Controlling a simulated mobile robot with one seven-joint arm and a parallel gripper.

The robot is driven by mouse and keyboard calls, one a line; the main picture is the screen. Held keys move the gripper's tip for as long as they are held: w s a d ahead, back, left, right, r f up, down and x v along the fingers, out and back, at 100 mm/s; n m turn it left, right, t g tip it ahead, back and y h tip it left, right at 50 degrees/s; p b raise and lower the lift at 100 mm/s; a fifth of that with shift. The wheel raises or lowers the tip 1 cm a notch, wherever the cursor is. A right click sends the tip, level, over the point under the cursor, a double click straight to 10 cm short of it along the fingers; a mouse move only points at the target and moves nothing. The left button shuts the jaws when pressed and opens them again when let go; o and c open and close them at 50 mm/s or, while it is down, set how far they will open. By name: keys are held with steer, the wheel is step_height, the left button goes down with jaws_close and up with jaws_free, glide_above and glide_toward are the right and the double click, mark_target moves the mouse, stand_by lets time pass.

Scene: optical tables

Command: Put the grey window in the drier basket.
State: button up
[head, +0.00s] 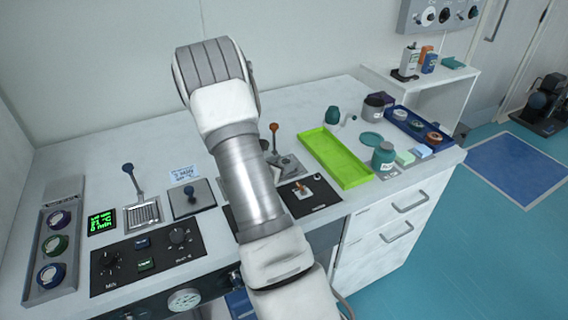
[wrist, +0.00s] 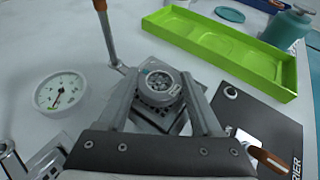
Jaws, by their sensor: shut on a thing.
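My gripper (wrist: 160,85) points down over the bench in the wrist view, its two grey fingers closed around a small round grey piece with a pale ring and dark centre, which looks like the grey window (wrist: 159,87). Below and around it is a grey metal fixture (wrist: 150,124), possibly the drier basket; the fingers hide much of it. I cannot tell whether the window touches it. A black panel (wrist: 262,122) with part of the drier label lies to the right.
An upright orange-tipped lever (head: 274,134) stands close to the fixture. A lime-green tray (head: 336,160) lies to the right, with a teal bottle (head: 384,157) and a blue tray (head: 402,122) beyond. A round gauge (wrist: 60,93) is left of the gripper.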

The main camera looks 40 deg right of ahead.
steer(key=shift+f, duration=0.1)
steer(key=shift+f, duration=0.15)
steer(key=o, duration=1.4)
steer(key=shift+c, duration=0.2)
